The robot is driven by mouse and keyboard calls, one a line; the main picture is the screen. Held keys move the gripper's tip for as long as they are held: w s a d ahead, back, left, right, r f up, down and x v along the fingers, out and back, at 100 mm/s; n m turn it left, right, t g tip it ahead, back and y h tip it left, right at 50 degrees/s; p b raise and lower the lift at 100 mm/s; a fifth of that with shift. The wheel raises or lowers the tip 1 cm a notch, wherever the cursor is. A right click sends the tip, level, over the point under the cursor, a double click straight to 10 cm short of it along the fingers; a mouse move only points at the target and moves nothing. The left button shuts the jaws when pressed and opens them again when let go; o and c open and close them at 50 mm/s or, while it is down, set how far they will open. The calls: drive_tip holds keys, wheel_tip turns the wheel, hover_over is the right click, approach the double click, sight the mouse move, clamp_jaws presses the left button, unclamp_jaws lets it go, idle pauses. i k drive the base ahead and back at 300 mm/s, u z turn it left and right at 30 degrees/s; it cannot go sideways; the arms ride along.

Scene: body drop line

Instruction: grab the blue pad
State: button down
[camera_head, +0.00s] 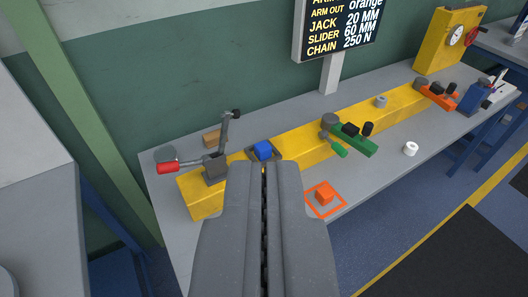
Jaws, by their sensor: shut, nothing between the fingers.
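The blue pad (263,150) is a small blue block. It sits in a dark square seat on the yellow beam (300,143), just beyond my gripper in the picture. My gripper (265,165) points away from the camera toward the bench, its two grey fingers closed together with nothing between them. The fingertips appear just below the blue pad in the picture and hide part of the beam. I cannot tell how far the tips are from the pad in depth.
A clamp with a red handle (168,167) stands left of the pad. A green clamp (350,140) is to the right. An orange block (324,194) lies in an orange outlined square on the grey bench (391,173). A white ring (410,148) stands further right.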

sight(262, 150)
drive_tip(key=k, duration=1.3)
drive_tip(key=z, duration=0.55)
drive_tip(key=i, duration=2)
drive_tip(key=u, duration=0.6)
drive_tip(key=i, duration=0.35)
drive_tip(key=u, duration=0.35)
